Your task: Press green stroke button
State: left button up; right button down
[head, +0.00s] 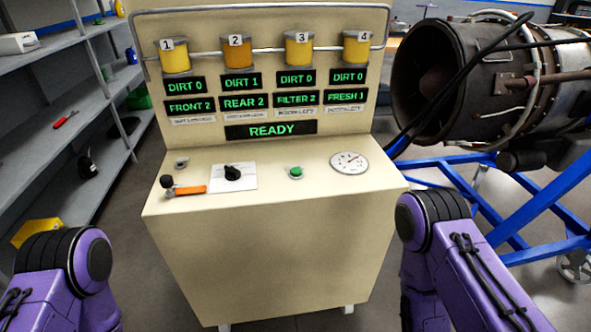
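A small green button (295,172) sits on the sloped top of a cream control console (260,245), between a black rotary knob (233,173) on a white plate and a round white gauge (349,163). Nothing touches or covers the button. My purple left arm shows at the lower left and my purple right arm at the lower right, both beside the console. Neither gripper is in the picture. The console's upright panel has several yellow numbered cups, green text displays and a display (270,131) reading READY.
An orange-handled lever (190,189) with a black ball knob lies at the console's left. Grey shelves (60,110) with tools stand at the left. A turbine engine (470,80) on a blue stand (530,215) is at the right, with a black cable near the console's edge.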

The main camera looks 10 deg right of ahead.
aim_at(296, 172)
jog(key=k, duration=1.35)
jog(key=u, duration=0.6)
jog(key=i, duration=0.8)
jog(key=u, duration=0.45)
jog(key=i, duration=0.95)
jog(key=z, duration=0.75)
jog(key=i, duration=0.55)
jog(key=z, duration=0.45)
